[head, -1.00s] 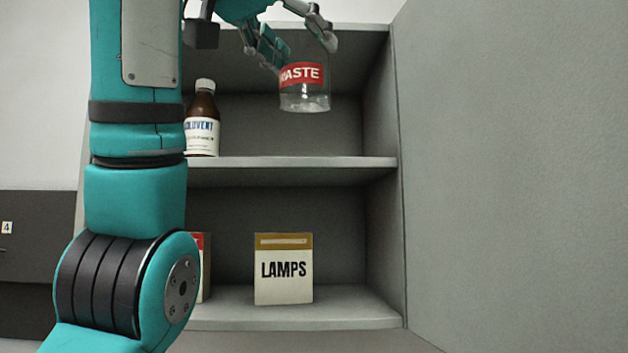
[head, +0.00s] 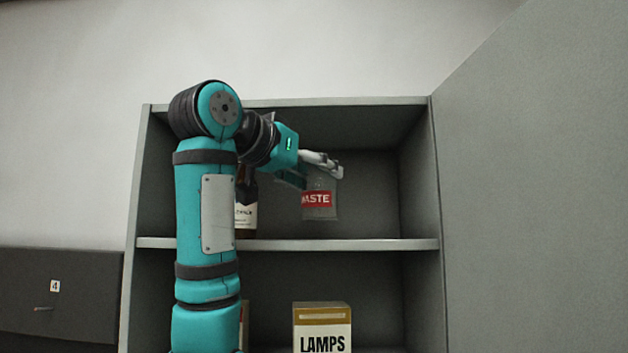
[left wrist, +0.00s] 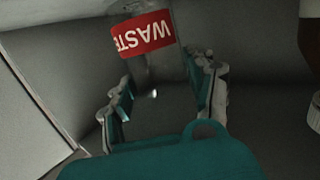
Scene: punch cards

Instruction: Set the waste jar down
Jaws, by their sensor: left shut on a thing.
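The waste jar (head: 319,199) is clear with a red label reading WASTE. It hangs upright inside the upper compartment of the grey cabinet, with its base a little above the shelf (head: 370,244). My left gripper (head: 318,170) is shut on the jar near its top. In the left wrist view the jar (left wrist: 148,36) shows upside down between the fingers of my left gripper (left wrist: 160,85). My right gripper is not in view.
A brown solvent bottle (head: 246,212) stands on the same shelf to the left, partly hidden by my arm. A LAMPS box (head: 322,328) is in the compartment below. The shelf right of the jar is clear. A grey panel (head: 540,200) rises at the right.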

